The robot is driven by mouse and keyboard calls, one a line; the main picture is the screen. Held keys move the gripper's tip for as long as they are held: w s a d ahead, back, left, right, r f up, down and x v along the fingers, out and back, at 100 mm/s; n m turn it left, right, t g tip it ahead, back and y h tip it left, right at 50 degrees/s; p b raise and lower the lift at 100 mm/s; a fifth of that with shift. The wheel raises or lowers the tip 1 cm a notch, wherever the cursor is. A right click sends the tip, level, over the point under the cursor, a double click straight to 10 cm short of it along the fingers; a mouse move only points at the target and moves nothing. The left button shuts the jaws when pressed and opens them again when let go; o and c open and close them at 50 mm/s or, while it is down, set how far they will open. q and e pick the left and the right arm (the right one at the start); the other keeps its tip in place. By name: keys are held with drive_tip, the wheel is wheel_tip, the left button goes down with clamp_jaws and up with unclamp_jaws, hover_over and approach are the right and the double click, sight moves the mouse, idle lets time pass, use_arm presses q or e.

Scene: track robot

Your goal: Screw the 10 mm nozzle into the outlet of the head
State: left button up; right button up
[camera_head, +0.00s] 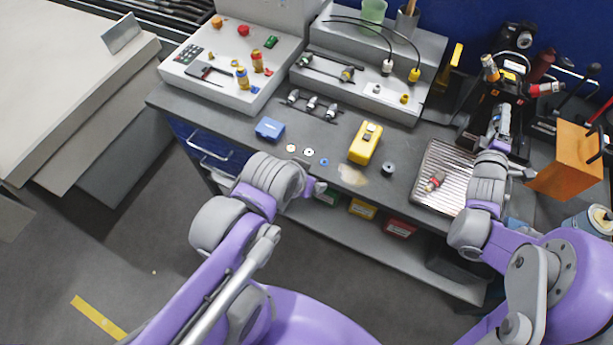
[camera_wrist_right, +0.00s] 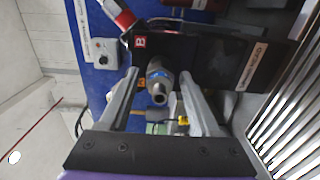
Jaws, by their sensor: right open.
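My right gripper (camera_head: 500,122) is at the black machine (camera_head: 487,108) on the right of the bench. In the right wrist view its two fingers (camera_wrist_right: 158,76) are open, one on each side of a grey metal fitting (camera_wrist_right: 158,88) with a blue mark and a round open end. The fitting appears to lie between the fingers without clear contact; I cannot tell whether it is the head's outlet or a nozzle. A small red and grey part (camera_head: 434,182) lies on the ribbed tray (camera_head: 455,160). My left gripper (camera_head: 316,188) is at the bench's front edge, mostly hidden by its wrist.
Several small grey fittings (camera_head: 312,104) stand in a rack. A yellow box (camera_head: 366,143), a blue box (camera_head: 269,128) and a black knob-like part (camera_head: 388,169) sit on the bench. An orange box (camera_head: 568,160) stands close right of my right wrist. A red connector (camera_head: 545,88) sticks out nearby.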

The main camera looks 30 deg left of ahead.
drive_tip(key=shift+r+n, duration=0.15)
drive_tip(key=shift+n, duration=0.35)
drive_tip(key=shift+n+p, duration=0.35)
drive_tip(key=shift+n, duration=0.25)
drive_tip(key=n, duration=0.3)
drive_tip(key=shift+w+f, duration=0.1)
drive_tip(key=shift+f, duration=0.1)
drive_tip(key=shift+n, duration=0.8)
drive_tip(key=n, duration=0.3)
drive_tip(key=shift+s+r, duration=0.1)
drive_tip(key=shift+s, duration=0.1)
drive_tip(key=shift+n, duration=0.6)
use_arm(q)
drive_tip(key=shift+w+r, duration=0.3)
drive_tip(key=shift+r, duration=0.1)
use_arm(e)
drive_tip(key=shift+w+n, duration=0.1)
drive_tip(key=shift+n, duration=0.4)
